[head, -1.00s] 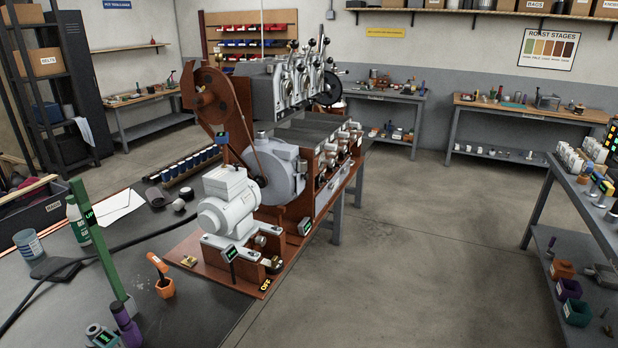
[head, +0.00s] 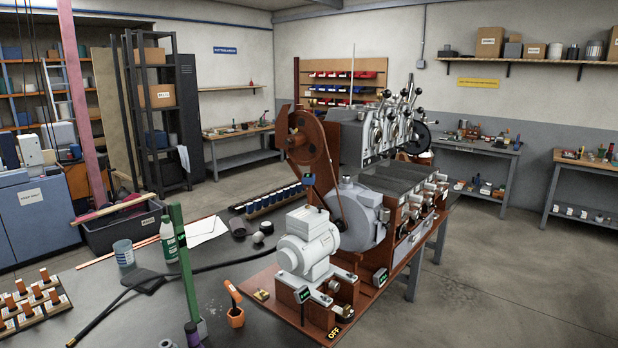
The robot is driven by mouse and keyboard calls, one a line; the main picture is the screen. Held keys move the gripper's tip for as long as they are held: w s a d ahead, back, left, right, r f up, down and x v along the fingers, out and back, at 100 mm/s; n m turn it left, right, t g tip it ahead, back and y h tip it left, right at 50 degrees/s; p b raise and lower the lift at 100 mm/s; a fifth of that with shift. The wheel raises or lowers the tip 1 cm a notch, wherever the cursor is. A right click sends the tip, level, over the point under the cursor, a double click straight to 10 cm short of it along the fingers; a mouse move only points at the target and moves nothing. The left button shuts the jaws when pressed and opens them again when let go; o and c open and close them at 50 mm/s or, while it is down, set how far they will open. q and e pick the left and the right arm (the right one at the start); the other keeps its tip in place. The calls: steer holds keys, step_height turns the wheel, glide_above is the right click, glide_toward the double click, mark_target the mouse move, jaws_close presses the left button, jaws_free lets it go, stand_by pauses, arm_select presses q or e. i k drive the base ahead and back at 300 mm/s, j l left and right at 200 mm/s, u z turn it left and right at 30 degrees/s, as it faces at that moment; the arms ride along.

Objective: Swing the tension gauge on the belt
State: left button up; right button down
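The belt (head: 331,190) runs from the large brown pulley (head: 306,141) at the top of the sample roaster down toward the grey motor (head: 308,243). Neither of my grippers is in view.
Open floor (head: 490,270) lies to the right.

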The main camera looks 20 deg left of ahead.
mark_target(308, 179)
steer(key=u, duration=1.55)
steer(key=i+l, duration=0.3)
steer(key=i, duration=0.2)
steer(key=i+l, duration=0.25)
steer(key=i, duration=0.2)
